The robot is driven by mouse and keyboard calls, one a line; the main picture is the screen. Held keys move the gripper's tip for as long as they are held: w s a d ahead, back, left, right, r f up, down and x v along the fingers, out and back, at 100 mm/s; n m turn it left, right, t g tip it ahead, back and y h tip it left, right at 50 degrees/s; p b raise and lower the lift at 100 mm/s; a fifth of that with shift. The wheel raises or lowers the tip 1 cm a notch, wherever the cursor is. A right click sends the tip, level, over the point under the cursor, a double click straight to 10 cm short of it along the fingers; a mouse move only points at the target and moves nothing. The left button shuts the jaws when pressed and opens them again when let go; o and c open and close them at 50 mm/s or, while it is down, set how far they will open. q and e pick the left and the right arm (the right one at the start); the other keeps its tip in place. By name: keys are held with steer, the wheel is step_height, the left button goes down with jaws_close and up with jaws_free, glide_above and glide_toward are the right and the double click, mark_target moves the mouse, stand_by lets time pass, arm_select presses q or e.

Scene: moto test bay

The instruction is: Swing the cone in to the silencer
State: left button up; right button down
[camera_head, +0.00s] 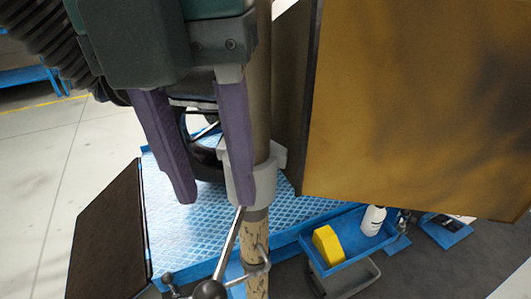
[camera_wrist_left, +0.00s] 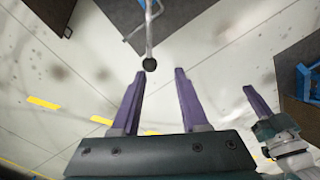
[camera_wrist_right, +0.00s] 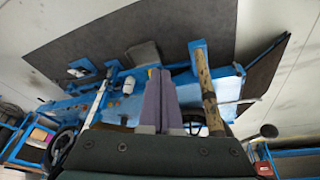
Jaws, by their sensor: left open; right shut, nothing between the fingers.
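I cannot make out a cone or a silencer for certain in any view. A black ball knob (camera_head: 210,291) on a grey rod shows at the bottom of the head view, beside a mottled post (camera_head: 256,285). My left gripper (camera_head: 213,201) is open and empty, in front of the post's grey collar in the picture. In the left wrist view the ball knob (camera_wrist_left: 150,64) appears between the fingertips and beyond them; contact does not show. My right gripper (camera_wrist_right: 160,72) is shut and empty in the right wrist view, left of the mottled post (camera_wrist_right: 207,90).
A large tan panel (camera_head: 410,100) blocks the right of the head view. A dark brown panel (camera_head: 108,235) stands at left. Behind is a blue platform (camera_head: 185,225). A blue tray (camera_head: 350,245) holds a yellow block (camera_head: 328,244) and white bottle (camera_head: 373,219).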

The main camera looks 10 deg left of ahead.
mark_target(221, 262)
arm_select(q)
steer(key=shift+m+y, duration=0.4)
steer(key=shift+m, duration=0.2)
steer(key=f+b, duration=0.1)
steer(key=f, duration=0.3)
steer(key=f+b, duration=0.1)
steer(key=f, duration=0.3)
steer(key=a+f+b, duration=0.1)
steer(key=f+b, duration=0.1)
steer(key=f, duration=0.1)
steer(key=shift+w+f, duration=0.25)
steer(key=shift+f, duration=0.15)
arm_select(e)
step_height(221, 262, down, 6)
steer(key=shift+d+r, duration=0.1)
steer(key=shift+r, duration=0.15)
arm_select(q)
jaws_close()
